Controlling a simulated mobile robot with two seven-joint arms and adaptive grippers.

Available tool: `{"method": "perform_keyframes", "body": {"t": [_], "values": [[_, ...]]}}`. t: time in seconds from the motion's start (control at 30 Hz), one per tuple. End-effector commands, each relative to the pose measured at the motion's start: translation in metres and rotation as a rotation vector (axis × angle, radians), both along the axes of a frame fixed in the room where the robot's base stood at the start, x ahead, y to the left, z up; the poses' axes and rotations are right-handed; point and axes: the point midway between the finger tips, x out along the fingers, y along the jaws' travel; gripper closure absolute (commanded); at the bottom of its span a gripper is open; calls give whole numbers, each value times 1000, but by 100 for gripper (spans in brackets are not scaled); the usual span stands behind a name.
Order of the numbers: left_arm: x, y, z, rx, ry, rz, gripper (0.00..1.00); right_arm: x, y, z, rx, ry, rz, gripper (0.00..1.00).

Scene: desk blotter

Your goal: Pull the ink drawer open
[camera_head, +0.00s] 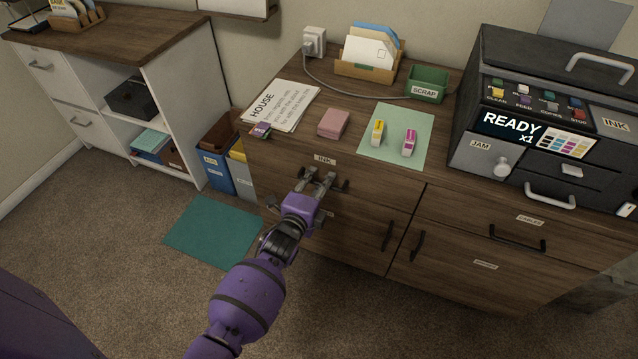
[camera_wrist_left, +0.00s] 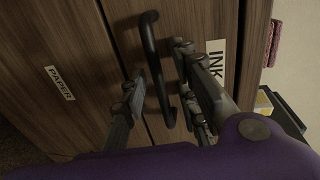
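The ink drawer (camera_head: 376,194) is the dark wood front under the desk top's edge, below the INK label (camera_head: 325,160). It looks closed, flush with the cabinet. Its black bar handle (camera_wrist_left: 152,62) runs between my left gripper's fingers in the left wrist view. The INK label also shows there (camera_wrist_left: 216,62), partly covered by a finger. My left gripper (camera_head: 320,180) is at the handle in the head view and hides part of it. Its fingers (camera_wrist_left: 160,85) are spread on either side of the bar, with visible gaps. My right gripper is not in view.
A PAPER-labelled front (camera_wrist_left: 60,83) lies beside the ink drawer in the wrist view. The desk top holds a pink block (camera_head: 334,123), a green mat (camera_head: 385,150) with two small cartridges, and a dark printer (camera_head: 480,160).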

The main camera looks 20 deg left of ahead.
Motion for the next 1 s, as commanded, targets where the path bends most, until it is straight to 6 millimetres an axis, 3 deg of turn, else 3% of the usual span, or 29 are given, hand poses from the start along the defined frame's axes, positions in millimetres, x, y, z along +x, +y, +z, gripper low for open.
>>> {"method": "perform_keyframes", "body": {"t": [0.03,0.27,0.73,0.87,1.0], "values": [[0,0,0,0,0,0,72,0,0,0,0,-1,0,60],[0,0,0,0,0,0,100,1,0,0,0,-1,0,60],[-5,0,0,-1,1,0,100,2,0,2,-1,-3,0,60],[-17,1,1,-2,2,0,100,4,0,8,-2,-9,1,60],[-42,1,2,-2,3,1,100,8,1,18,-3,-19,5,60]]}}
